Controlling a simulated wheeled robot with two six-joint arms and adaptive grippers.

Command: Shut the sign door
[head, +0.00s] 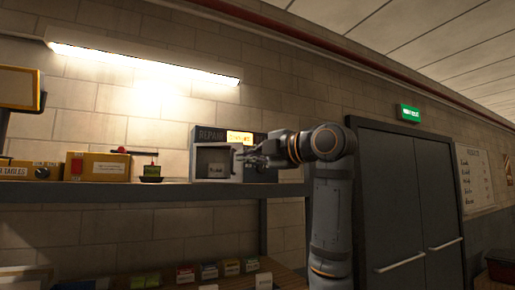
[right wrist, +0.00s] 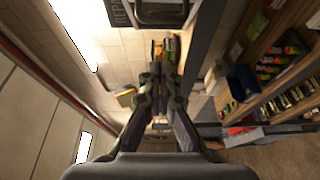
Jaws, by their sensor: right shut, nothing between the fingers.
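The repair sign (head: 211,134) is a dark grey box on the wall shelf, with a lit yellow panel at its upper right. Below its lettering is a grey-framed square door (head: 195,163) with a pale face; I cannot tell exactly how far it stands open. My right gripper (head: 244,156) is shut and empty at the right side of this door, covering part of the sign; touching or apart I cannot tell. In the right wrist view the shut fingers (right wrist: 160,75) point forward, and part of the sign's lettering (right wrist: 120,12) shows at the top. My left gripper is not in view.
The shelf (head: 110,192) runs along the wall, with yellow boxes (head: 98,166) and a small item on a black stand (head: 151,173) left of the sign. Small boxes (head: 232,267) stand below. A dark double door (head: 405,200) is at the right.

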